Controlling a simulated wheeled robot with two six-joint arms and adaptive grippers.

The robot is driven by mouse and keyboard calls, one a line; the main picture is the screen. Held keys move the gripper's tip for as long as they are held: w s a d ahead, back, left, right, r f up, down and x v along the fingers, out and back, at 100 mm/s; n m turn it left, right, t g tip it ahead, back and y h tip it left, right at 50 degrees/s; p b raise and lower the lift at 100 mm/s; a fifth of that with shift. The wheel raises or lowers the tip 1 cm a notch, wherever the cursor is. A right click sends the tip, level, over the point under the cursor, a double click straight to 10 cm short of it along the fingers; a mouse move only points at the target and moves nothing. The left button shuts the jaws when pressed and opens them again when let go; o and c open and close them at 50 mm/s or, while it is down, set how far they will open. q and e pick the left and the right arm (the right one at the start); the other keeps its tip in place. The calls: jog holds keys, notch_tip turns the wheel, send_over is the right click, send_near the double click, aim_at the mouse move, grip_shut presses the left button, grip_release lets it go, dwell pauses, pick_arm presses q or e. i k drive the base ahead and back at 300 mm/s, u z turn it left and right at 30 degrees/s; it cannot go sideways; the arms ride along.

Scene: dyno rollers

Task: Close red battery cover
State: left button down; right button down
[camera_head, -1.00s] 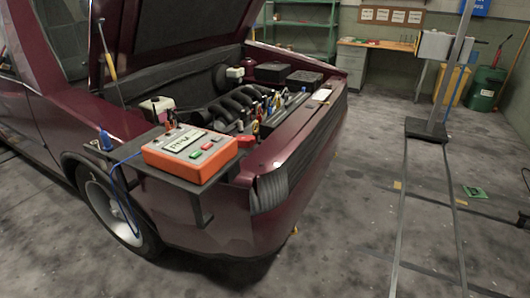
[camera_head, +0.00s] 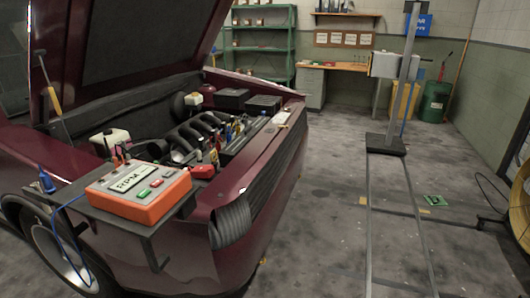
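A small red piece (camera_head: 203,171) sits at the front edge of the open engine bay, just right of the orange RPM box; I cannot tell for sure whether it is the red battery cover. Behind it, a long dark unit (camera_head: 248,141) that may be the battery lies along the bay's front, with several small coloured tools or clamps standing near it. Their details are too small to make out. Neither of my grippers is in view.
The orange RPM box (camera_head: 138,192) rests on a dark shelf at the maroon car's (camera_head: 185,258) front corner, with a blue cable hanging down. A grey post (camera_head: 397,95) stands on floor rails to the right. The floor (camera_head: 325,225) before the car is largely clear.

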aim_at(200, 171)
jog(key=z, duration=0.55)
jog(key=i, duration=1.9)
jog(key=u, duration=0.65)
